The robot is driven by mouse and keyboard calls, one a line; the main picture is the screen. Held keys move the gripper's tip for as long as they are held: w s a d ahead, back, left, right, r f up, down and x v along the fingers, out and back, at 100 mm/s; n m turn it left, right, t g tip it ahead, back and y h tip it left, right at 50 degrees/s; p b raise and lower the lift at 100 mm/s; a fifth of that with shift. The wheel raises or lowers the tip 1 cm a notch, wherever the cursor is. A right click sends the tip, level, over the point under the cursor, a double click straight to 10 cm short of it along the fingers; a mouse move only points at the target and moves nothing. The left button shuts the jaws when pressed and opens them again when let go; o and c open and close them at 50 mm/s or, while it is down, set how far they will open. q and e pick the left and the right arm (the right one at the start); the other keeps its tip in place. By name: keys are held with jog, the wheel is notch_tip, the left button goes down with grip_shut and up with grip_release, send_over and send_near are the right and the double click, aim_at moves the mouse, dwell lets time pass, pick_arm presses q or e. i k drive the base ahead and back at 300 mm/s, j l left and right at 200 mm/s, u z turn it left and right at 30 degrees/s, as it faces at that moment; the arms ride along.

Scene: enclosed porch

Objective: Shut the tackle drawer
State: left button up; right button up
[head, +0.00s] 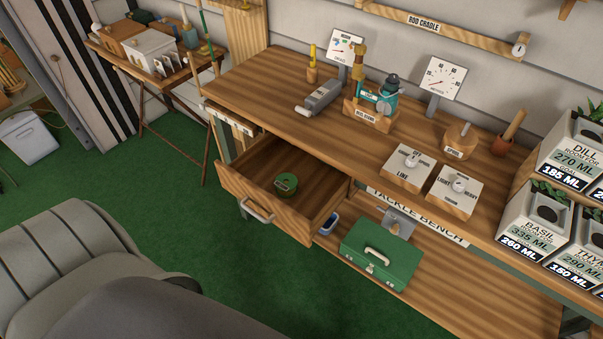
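The tackle drawer (262,218) is wooden and stands pulled well out from under the left part of the wooden bench (255,88). Its metal bar handle (256,210) is on the front panel, facing the lower left. A small round green item (286,183) lies inside on the drawer floor. The rest of the drawer floor looks bare, and its back end is hidden under the bench top.
Green floor (150,185) is clear before the drawer. A folding table (160,75) stands at back left.

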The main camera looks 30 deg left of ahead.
aim_at(251, 177)
jog(key=k+u, duration=0.1)
jog(key=u, duration=1.25)
